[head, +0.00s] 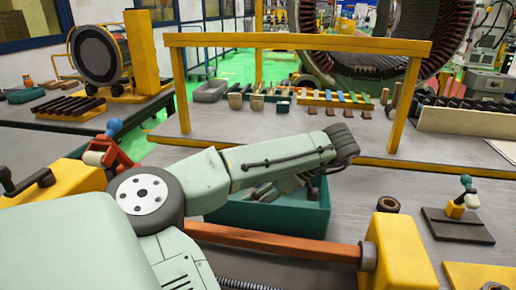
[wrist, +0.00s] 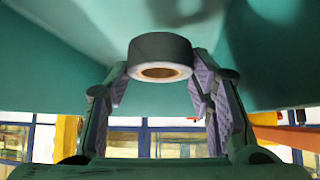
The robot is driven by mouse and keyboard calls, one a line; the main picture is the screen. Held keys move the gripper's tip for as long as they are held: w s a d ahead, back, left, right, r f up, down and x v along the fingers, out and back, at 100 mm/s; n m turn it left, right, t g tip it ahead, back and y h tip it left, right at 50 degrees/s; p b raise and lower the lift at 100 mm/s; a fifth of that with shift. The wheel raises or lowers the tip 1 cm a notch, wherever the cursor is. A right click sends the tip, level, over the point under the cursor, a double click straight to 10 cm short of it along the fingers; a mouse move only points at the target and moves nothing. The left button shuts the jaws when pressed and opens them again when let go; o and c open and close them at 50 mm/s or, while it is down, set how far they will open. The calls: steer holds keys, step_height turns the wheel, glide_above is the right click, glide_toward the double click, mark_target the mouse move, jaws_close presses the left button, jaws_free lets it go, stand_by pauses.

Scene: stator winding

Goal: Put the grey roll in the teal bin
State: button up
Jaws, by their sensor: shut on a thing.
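The grey roll (wrist: 160,48), dark with a tan core, sits between the two fingertips of my gripper (wrist: 160,82) in the wrist view. My gripper is shut on it. The teal bin (wrist: 60,75) fills the upper part of that view, around and beyond the roll. In the head view the teal bin (head: 265,222) stands on the table below my forearm. My gripper (head: 285,188) reaches down at its opening there. The roll is hidden in the head view, and I cannot tell whether it touches the bin.
A small clamp stand (head: 458,225) stands farther right. A yellow frame (head: 300,42) rises behind the bin, and an orange bar (head: 275,241) runs in front of it.

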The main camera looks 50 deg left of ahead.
steer(key=shift+f, duration=0.1)
steer(key=shift+f+b, duration=0.35)
steer(key=shift+f, duration=0.2)
steer(key=o, duration=1)
steer(key=shift+r, duration=0.15)
